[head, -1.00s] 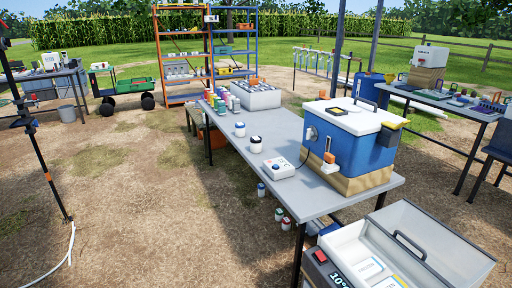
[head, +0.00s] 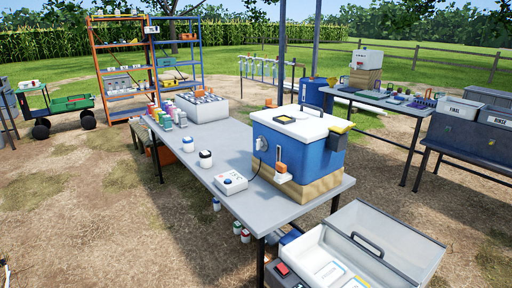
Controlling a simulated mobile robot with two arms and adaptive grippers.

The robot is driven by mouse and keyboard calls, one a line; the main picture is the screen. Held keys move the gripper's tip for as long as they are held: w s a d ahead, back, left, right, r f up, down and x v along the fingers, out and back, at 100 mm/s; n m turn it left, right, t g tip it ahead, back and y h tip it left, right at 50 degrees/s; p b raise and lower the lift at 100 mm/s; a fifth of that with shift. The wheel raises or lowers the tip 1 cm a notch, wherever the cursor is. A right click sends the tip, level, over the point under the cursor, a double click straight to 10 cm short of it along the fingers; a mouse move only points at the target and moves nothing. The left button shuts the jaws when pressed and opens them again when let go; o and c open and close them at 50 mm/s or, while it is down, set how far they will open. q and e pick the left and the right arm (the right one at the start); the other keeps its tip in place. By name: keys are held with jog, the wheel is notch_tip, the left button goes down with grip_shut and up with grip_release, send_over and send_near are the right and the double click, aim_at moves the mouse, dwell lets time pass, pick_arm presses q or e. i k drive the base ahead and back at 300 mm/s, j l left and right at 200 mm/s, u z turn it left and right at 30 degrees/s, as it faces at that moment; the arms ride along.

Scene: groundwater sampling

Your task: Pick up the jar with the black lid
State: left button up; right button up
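Two white jars stand upright, close together, on the grey table in the head view. The nearer jar (head: 205,159) has a dark lid that looks black. The other jar (head: 188,145), just behind and to its left, has a blue lid. Neither of my grippers is in view, and nothing touches the jars.
The grey table (head: 222,138) also holds a white box with a knob (head: 231,182), a blue cooler (head: 298,148), several small bottles (head: 165,118) and a grey rack (head: 202,105). Bare ground lies left of the table.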

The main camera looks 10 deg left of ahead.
aim_at(206, 156)
jog(key=i+j+z, duration=0.3)
jog(key=i+j, duration=0.15)
jog(key=j, duration=0.15)
jog(key=i+j+z, duration=0.3)
jog(key=j, duration=0.4)
jog(key=i+j+z, duration=0.15)
jog(key=i+j, duration=0.1)
jog(key=j, duration=0.1)
